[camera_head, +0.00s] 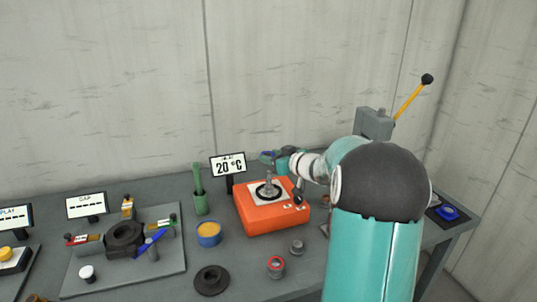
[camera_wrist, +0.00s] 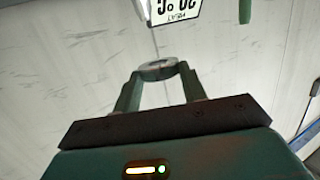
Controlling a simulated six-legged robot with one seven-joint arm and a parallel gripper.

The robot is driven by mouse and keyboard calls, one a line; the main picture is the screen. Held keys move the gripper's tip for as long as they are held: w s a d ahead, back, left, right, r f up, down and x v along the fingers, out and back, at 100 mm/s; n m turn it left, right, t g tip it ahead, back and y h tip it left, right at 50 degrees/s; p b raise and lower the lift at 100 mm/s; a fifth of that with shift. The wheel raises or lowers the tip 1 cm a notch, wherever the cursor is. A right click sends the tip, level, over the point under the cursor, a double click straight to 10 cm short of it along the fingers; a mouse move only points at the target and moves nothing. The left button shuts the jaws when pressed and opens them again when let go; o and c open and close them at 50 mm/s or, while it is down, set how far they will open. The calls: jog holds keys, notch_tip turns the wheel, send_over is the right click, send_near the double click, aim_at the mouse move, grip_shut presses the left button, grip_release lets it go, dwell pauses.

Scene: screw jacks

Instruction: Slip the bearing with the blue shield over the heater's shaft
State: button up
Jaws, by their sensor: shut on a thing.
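The heater (camera_head: 270,211) is an orange box with a white top plate, a dark ring and a short upright grey shaft (camera_head: 269,179). My gripper (camera_head: 276,157) is above and just behind the shaft, with a small bluish piece, the bearing (camera_head: 266,156), at its tips. In the wrist view my gripper (camera_wrist: 158,72) is shut on the bearing (camera_wrist: 158,67), a grey ring between the two fingertips. The bearing is apart from the shaft in the head view. Its blue shield is not clear in the wrist view.
A display reading 20 °C (camera_head: 228,165) stands behind the heater. A red-ringed bearing (camera_head: 275,267), a small grey part (camera_head: 297,247), a black flanged part (camera_head: 211,280), a blue cup (camera_head: 208,234) and a green holder (camera_head: 200,203) stand nearby. A fixture plate (camera_head: 90,285) is at left.

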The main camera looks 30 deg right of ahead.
jog(key=shift+s+r, duration=0.3)
jog(key=shift+s, duration=0.1)
send_over(273, 196)
jog(key=shift+f, duration=2.7)
jog(key=shift+d+f, duration=0.1)
jog(key=shift+f, duration=2.85)
jog(key=o, duration=1.1)
jog(key=v, duration=1.3)
jog(key=shift+s, duration=0.35)
